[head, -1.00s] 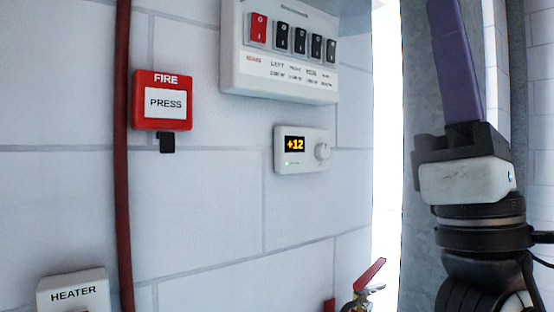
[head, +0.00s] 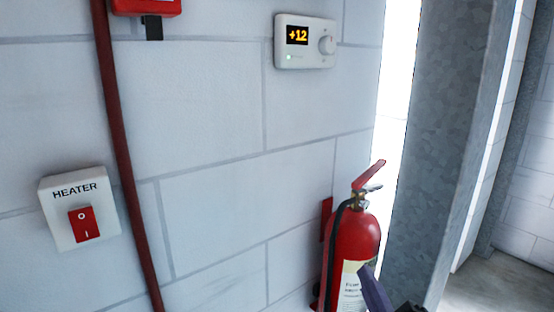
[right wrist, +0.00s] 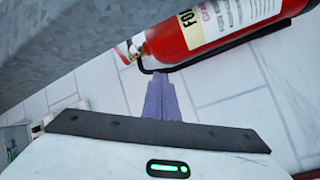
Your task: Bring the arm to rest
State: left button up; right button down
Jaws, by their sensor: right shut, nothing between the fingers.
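My right gripper (head: 372,284) shows at the bottom of the head view, with its purple fingers in front of the lower part of the red fire extinguisher (head: 358,243). In the right wrist view the purple fingers (right wrist: 160,95) lie together, shut and empty. The fire extinguisher (right wrist: 215,28) also shows there, beyond the fingertips. I cannot tell whether the fingers touch it. Most of my right arm is below the head view. My left gripper is in neither view.
A heater switch (head: 79,208) and a thermostat (head: 305,42) reading +12 are on the white block wall. A red pipe (head: 124,160) runs down it. A grey metal post (head: 440,130) stands at the right, with bare floor (head: 500,285) beyond.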

jog(key=s+f+m+g, duration=0.3)
jog(key=s+f, duration=0.2)
jog(key=f, duration=0.4)
jog(key=s+f+m+g, duration=0.2)
jog(key=s+f, duration=0.3)
jog(key=f, duration=0.5)
jog(key=s+a+f+m+g+y, duration=0.1)
jog(key=s+f+m+g, duration=0.3)
jog(key=s+f, duration=0.8)
jog(key=s+g, duration=0.1)
jog(key=s, duration=0.2)
jog(key=shift+a+f+m+y, duration=0.3)
jog(key=shift+a+f+m, duration=0.05)
jog(key=shift+f+m, duration=0.05)
jog(key=shift+w, duration=0.1)
